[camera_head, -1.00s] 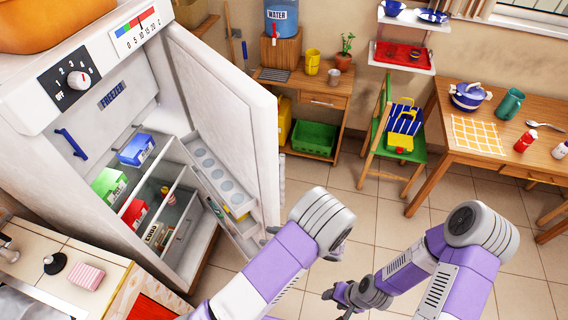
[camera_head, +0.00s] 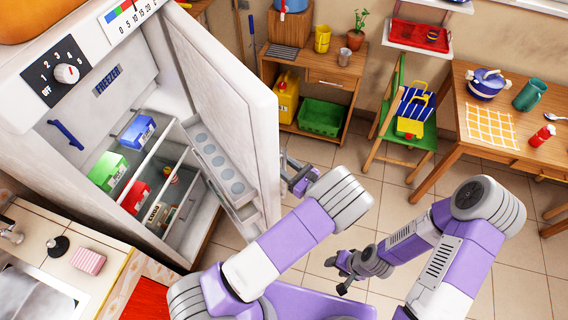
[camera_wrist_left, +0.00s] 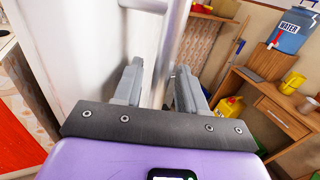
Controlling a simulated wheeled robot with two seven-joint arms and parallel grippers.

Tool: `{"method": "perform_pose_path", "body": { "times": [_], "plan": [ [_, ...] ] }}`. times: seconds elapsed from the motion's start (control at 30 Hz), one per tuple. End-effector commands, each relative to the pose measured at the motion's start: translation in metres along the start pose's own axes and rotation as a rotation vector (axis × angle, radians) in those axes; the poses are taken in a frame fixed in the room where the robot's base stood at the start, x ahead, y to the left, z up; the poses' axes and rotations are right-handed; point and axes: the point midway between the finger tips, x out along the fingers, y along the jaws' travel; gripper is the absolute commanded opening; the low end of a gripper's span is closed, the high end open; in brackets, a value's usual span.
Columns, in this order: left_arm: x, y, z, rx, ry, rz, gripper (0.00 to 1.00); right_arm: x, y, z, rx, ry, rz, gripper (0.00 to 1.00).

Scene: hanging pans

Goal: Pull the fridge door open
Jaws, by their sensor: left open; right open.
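The white fridge (camera_head: 95,105) stands at the left. Its door (camera_head: 225,75) is swung open, showing door shelves and packages inside. My left gripper (camera_head: 297,177) is beside the outer face of the door; the arm partly hides it. In the left wrist view, its two fingers (camera_wrist_left: 161,88) are apart. The silver handle bar (camera_wrist_left: 172,48) runs up between them in the picture, with the white door face (camera_wrist_left: 85,50) to its left. I cannot tell if either finger touches the bar. My right gripper (camera_head: 347,268) is open and empty over the floor, away from the fridge.
A small wooden stand (camera_head: 330,75) holds a yellow cup and a pot. A green chair (camera_head: 403,125) and a wooden table (camera_head: 470,150) are at the right. A counter (camera_head: 75,260) is at lower left. Tiled floor (camera_head: 390,195) lies open between.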

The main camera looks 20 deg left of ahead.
Motion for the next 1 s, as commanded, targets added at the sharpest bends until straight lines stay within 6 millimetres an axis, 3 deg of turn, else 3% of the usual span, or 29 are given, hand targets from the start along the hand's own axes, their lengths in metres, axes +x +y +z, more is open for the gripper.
{"method": "perform_pose_path", "body": {
  "times": [0.27,0.57,1.0],
  "plan": [
    [0.0026,0.0,-0.0005,0.0,0.0,-0.001,0.41,-0.0003,-0.0001,0.0004,0.0,-0.001,0.0,0.51],
    [0.0023,0.0001,-0.0003,0.0,0.0,0.0,0.0,-0.0003,-0.0001,0.0003,0.0,-0.001,0.0,0.51],
    [0.0039,-0.0042,-0.0011,-0.005,0.0,0.02,0.0,0.0046,0.0017,0.0001,0.0,-0.001,0.0,0.51]
  ]
}}
